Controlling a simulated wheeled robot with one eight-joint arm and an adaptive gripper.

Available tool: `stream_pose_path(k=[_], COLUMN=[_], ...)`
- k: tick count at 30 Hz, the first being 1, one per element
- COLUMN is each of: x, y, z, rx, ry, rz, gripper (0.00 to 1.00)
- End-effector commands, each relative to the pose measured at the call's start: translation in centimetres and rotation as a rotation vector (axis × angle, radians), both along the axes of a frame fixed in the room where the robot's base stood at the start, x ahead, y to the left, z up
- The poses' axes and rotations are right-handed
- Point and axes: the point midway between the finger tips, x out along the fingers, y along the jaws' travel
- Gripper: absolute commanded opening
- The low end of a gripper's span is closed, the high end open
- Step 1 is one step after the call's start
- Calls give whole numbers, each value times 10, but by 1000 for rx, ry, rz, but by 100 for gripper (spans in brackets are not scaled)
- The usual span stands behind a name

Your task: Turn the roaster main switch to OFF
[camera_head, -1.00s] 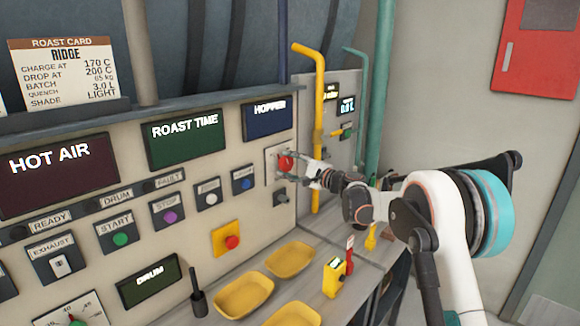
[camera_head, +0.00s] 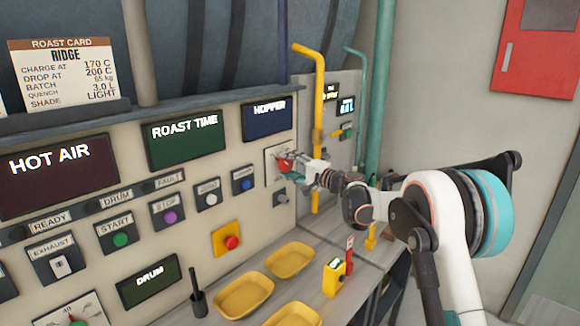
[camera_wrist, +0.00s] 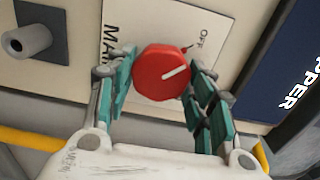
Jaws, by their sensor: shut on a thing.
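The roaster main switch is a red round knob (camera_wrist: 161,73) with a white pointer line, on a pale plate (camera_wrist: 225,25) lettered "MAIN" and "OFF". In the wrist view the pointer line slants up and right, toward the OFF side. In the head view the knob (camera_head: 284,164) sits on the panel below the HOPPER display. My gripper (camera_wrist: 163,85) has its teal fingers on both sides of the knob and is shut on it. It also shows in the head view (camera_head: 290,168), where the fingers partly cover the knob.
The HOPPER display (camera_head: 267,118) is just above the switch. A grey knob (camera_head: 280,198) is just below it. A yellow pipe (camera_head: 318,95) rises close to my wrist.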

Motion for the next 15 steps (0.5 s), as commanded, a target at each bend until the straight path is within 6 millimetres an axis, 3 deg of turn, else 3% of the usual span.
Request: stream_pose_path(k=[5, 6, 9, 15], x=[-1, -1, -1, 0], y=[0, 0, 0, 0], z=[-2, -2, -2, -1], rx=[-5, -5, -3, -2], ry=[-1, -1, -1, 0], rz=[2, 2, 2, 1], gripper=[25, 51, 69, 69])
